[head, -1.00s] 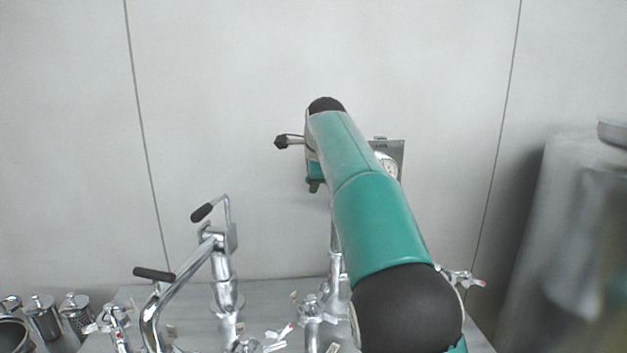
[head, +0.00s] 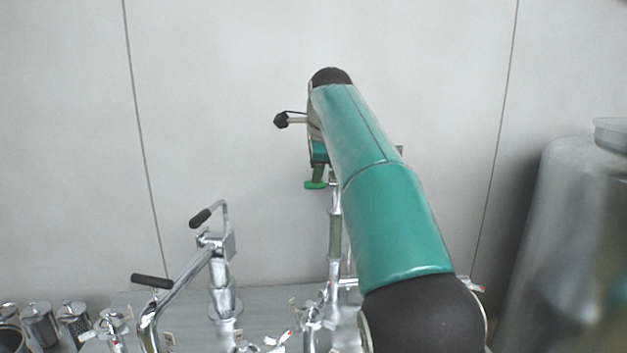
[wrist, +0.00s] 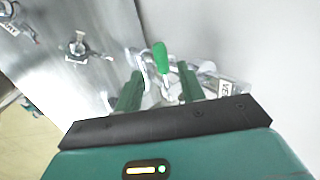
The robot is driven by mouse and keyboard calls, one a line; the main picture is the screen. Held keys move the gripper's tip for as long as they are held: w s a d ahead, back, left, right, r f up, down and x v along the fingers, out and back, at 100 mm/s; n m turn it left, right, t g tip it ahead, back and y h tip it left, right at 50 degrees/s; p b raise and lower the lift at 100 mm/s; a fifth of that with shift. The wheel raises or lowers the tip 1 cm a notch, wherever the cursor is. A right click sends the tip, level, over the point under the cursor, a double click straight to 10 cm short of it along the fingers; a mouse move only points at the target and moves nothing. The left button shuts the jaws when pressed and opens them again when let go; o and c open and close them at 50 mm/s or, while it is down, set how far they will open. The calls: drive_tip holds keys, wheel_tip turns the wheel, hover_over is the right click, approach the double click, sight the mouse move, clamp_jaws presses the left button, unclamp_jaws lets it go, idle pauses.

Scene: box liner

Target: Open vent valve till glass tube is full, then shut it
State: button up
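The vent valve's bright green lever (wrist: 160,57) stands between and just beyond my fingertips in the wrist view. It seems to show in the head view (head: 315,184) just below my wrist. A small tag (wrist: 230,88) beside it seems to read VENT. My gripper (wrist: 160,71) is open, its two green fingers apart on either side of the lever; I see no clear contact. In the head view my gripper (head: 318,171) is mostly hidden by my arm. The glass tube (head: 335,236) stands upright below, left of my forearm; its fill level cannot be told.
Chrome pipework with a black-handled lever (head: 201,217) and another black grip (head: 151,281) stands at left. Small red-tipped valves (head: 284,336) sit low in front. A large steel vessel (head: 570,240) stands at right. Metal canisters (head: 73,318) are at lower left. The wall behind is bare.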

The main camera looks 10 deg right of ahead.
drive_tip(key=v, duration=0.6)
drive_tip(key=s+d+f+n, duration=0.3)
drive_tip(key=s+n, duration=0.1)
drive_tip(key=s, duration=0.4)
drive_tip(key=s+d+f+n, duration=0.3)
drive_tip(key=s, duration=0.4)
drive_tip(key=s+f+n+g, duration=0.1)
drive_tip(key=s+f+n, duration=0.9)
drive_tip(key=s+f, duration=1.2)
drive_tip(key=shift+s+d+f+n+h, duration=0.2)
drive_tip(key=shift+f+n+h, duration=0.1)
drive_tip(key=shift+n+h, duration=0.1)
